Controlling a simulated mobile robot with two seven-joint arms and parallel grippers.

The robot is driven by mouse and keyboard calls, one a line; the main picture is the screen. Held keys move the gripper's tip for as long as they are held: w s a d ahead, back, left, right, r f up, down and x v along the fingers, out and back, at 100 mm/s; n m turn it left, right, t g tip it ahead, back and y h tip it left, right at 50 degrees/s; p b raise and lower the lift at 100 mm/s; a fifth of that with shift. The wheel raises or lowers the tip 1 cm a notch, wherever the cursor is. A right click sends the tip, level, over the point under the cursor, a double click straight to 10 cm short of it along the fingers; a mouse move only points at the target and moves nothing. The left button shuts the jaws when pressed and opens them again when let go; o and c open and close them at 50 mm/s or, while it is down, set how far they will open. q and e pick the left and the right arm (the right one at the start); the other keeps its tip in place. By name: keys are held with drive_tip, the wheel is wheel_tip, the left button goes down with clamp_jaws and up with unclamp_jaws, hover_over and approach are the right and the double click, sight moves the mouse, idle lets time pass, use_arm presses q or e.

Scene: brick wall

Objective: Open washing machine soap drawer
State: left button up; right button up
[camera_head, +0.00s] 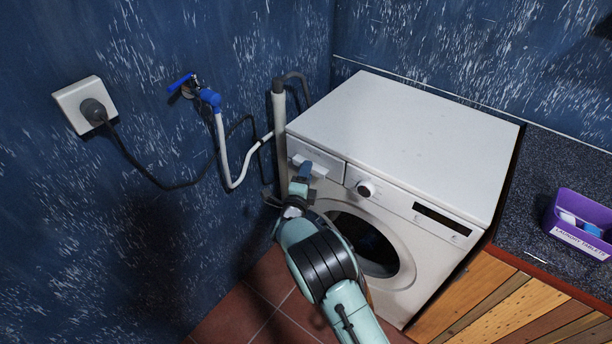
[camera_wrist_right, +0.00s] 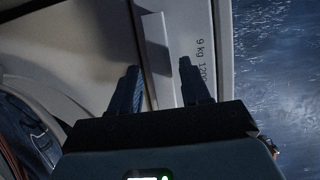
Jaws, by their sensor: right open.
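The white washing machine (camera_head: 405,130) stands against the blue walls. Its soap drawer (camera_head: 331,168) is at the upper left of the front and looks flush with the panel. My right gripper (camera_head: 305,170) is in front of the drawer and hides part of it. In the right wrist view the pale drawer handle (camera_wrist_right: 157,58) stands out from the front. The right gripper (camera_wrist_right: 160,85) is open there, with one dark finger on each side of the handle's near end. I cannot tell whether the fingers touch it. My left gripper is not in view.
A dial (camera_head: 366,188) and the round door (camera_head: 370,245) are on the machine's front. Grey pipe (camera_head: 280,130) and hoses run close to its left side. A dark counter (camera_head: 560,160) with a purple tub (camera_head: 580,238) stands at the right.

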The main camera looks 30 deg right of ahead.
clamp_jaws()
drive_tip(key=s+a, duration=0.3)
drive_tip(key=a, duration=0.6)
drive_tip(key=s+a, duration=0.4)
drive_tip(key=a, duration=0.4)
drive_tip(key=shift+s+a+f, duration=0.2)
drive_tip(key=shift+a+f, duration=0.05)
drive_tip(key=shift+a, duration=0.1)
unclamp_jaws()
drive_tip(key=shift+d+r, duration=0.1)
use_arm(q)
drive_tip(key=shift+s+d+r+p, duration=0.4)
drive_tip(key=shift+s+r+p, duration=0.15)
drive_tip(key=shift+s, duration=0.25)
use_arm(e)
drive_tip(key=v, duration=1.3)
